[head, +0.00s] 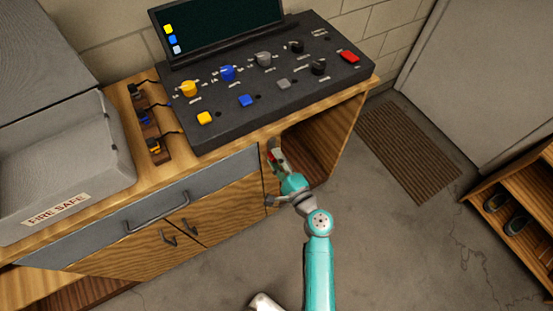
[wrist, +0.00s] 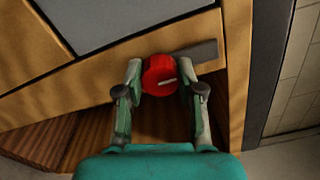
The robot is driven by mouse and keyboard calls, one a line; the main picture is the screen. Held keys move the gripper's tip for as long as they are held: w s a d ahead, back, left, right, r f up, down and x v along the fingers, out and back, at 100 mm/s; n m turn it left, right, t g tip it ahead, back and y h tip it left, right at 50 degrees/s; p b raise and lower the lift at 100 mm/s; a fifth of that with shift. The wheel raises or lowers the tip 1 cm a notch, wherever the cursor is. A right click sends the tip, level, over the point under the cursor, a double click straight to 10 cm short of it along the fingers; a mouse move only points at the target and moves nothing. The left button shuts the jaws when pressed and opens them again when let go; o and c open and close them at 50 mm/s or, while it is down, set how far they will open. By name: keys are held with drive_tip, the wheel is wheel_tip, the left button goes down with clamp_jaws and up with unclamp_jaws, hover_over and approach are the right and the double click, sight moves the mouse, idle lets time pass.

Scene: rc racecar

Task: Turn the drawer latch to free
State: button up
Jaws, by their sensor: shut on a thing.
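My gripper (wrist: 160,80) is shut on the red knob, with one finger on each side. In the head view my gripper (head: 275,160) is at the bench's front edge and hides most of the knob. The grey drawer front (head: 100,217) with its dark handle (head: 157,207) is to the left and looks closed. It also shows in the wrist view (wrist: 115,18).
An open wooden compartment (head: 325,150) lies right of my gripper. Cabinet doors (head: 165,245) are below the drawer. A black control console (head: 270,90) and a grey fire safe bin (head: 60,160) stand on top.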

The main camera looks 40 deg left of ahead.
idle(0.3)
drive_tip(key=o, duration=1.1)
drive_tip(key=shift+o, duration=0.2)
drive_tip(key=shift+d, duration=0.15)
drive_tip(key=v, duration=1.1)
drive_tip(key=shift+s+d, duration=0.15)
drive_tip(key=shift+d, duration=0.2)
drive_tip(key=shift+f, duration=0.15)
drive_tip(key=s+d+f+t+h, duration=0.2)
drive_tip(key=s+d+h, duration=0.2)
drive_tip(key=d, duration=0.4)
drive_tip(key=s+d+f+n+t+h, duration=0.1)
drive_tip(key=s+d+f+h, duration=0.2)
drive_tip(key=d, duration=0.4)
drive_tip(key=s+d+f+t+h, duration=0.1)
drive_tip(key=s+d+t+h, duration=0.1)
drive_tip(key=s+d+h, duration=0.35)
drive_tip(key=s+d+r+n+t+h, duration=0.1)
drive_tip(key=s+d+r+n+h, duration=0.1)
drive_tip(key=s+d+r, duration=0.4)
drive_tip(key=s+d+r+n+t+h, duration=0.2)
drive_tip(key=s+d+r+n, duration=0.3)
drive_tip(key=r, duration=0.6)
drive_tip(key=shift+s+d, duration=0.75)
drive_tip(key=shift+s, duration=0.2)
